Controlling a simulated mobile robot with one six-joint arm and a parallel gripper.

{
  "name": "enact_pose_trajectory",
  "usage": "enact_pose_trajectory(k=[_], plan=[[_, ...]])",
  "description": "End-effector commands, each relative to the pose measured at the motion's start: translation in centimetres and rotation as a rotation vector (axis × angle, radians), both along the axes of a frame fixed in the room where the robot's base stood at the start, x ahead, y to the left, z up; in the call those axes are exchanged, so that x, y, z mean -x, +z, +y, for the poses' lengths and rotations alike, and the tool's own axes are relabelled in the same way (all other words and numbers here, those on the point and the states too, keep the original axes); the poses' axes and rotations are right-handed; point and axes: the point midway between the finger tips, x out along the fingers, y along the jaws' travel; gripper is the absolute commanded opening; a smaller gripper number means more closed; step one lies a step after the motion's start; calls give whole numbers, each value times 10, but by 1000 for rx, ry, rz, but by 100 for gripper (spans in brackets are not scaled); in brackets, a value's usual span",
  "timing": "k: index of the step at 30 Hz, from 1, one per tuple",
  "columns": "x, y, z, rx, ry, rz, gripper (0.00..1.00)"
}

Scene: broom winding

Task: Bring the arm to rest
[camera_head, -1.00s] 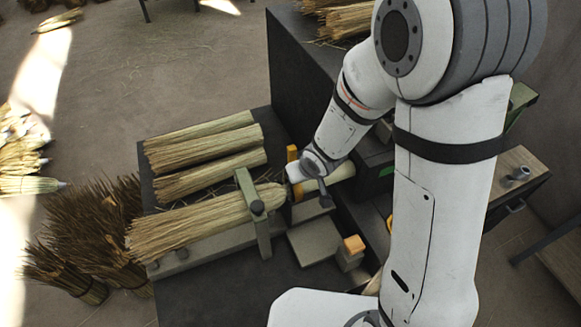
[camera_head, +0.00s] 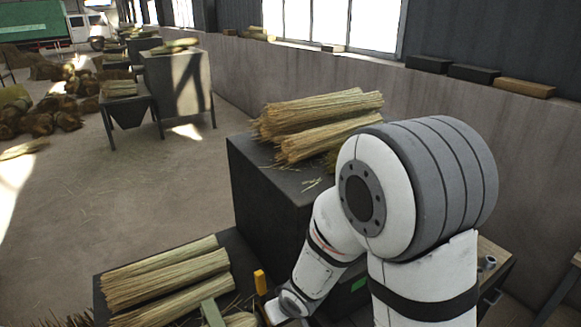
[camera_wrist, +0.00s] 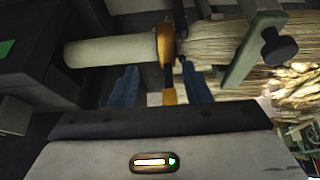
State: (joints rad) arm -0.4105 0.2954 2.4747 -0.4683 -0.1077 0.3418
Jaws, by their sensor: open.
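My gripper (camera_wrist: 160,88) is open in the wrist view, its two blue-grey fingers apart and nothing held between them. Beyond the fingers lies the broom, with a pale round handle (camera_wrist: 110,51), an orange-yellow band (camera_wrist: 167,44) and a straw head (camera_wrist: 210,50). A grey-green clamp bar (camera_wrist: 252,45) with a dark knob crosses the straw. I cannot tell how far the fingertips are from the broom. In the head view my arm (camera_head: 330,245) reaches down to the bench; the gripper's tips are cut off or hidden at the bottom edge.
Straw bundles (camera_head: 165,280) lie on the dark bench at lower left. A dark block (camera_head: 270,200) carries more straw bundles (camera_head: 315,120) behind my arm. A yellow-orange post (camera_head: 260,282) stands beside my wrist. Open floor (camera_head: 130,195) is at left; a wall (camera_head: 440,105) runs along the right.

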Motion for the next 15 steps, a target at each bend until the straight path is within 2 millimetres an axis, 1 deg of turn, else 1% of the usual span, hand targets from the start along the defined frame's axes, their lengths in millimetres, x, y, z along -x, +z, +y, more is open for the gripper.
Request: enact_pose_trajectory(k=[2, 4, 8, 9, 11, 12, 14, 15], plan=[[-4, 9, -15, 16, -42, -14, 44], [-6, 22, -35, 39, -95, -19, 44], [2, 50, -79, 83, -213, -12, 44], [7, 58, -92, 92, -248, -7, 44], [17, 69, -109, 100, -298, 6, 44], [25, 77, -120, 104, -330, 17, 44], [39, 86, -134, 105, -375, 34, 44], [49, 92, -142, 103, -402, 47, 44]])
